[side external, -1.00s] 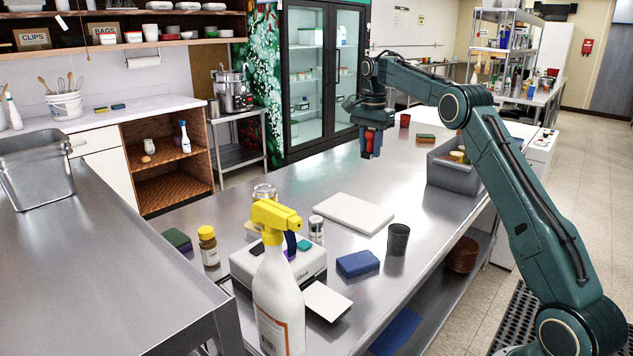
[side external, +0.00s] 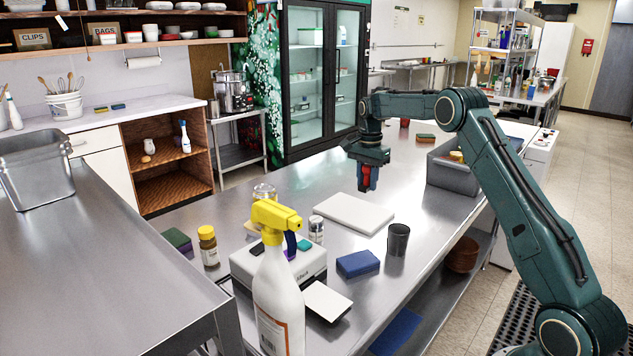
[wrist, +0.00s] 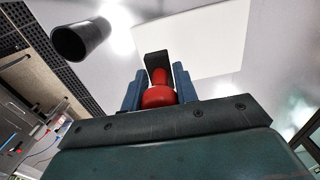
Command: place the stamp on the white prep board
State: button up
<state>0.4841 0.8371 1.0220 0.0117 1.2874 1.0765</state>
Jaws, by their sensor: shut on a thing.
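My gripper (side external: 367,180) is shut on a red stamp (side external: 366,175) in the side external view. The stamp also shows in the wrist view (wrist: 160,92), its red handle between my two blue fingers and its dark block end beyond the fingertips. The white prep board (side external: 346,213) lies flat and bare on the steel table. My gripper holds the stamp above the table, near the board's far edge. In the wrist view the white board (wrist: 200,42) lies beyond the stamp. A gap shows under the stamp in the side external view.
A dark cup (side external: 398,240) stands right of the board and a blue sponge (side external: 358,263) lies in front. A clear jar (side external: 316,230) stands to the left. A grey bin (side external: 452,175) sits at the right edge. A yellow-topped spray bottle (side external: 277,285) stands in the foreground.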

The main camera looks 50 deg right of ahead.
send_over(364, 220)
jog(key=shift+f, duration=2.15)
jog(key=shift+f, duration=0.1)
jog(key=shift+f, duration=2.75)
jog(key=o, duration=1)
jog(key=shift+f, duration=0.1)
jog(key=shift+c, duration=0.2)
notch_tip(364, 220, up, 12)
jog(key=shift+r, duration=0.1)
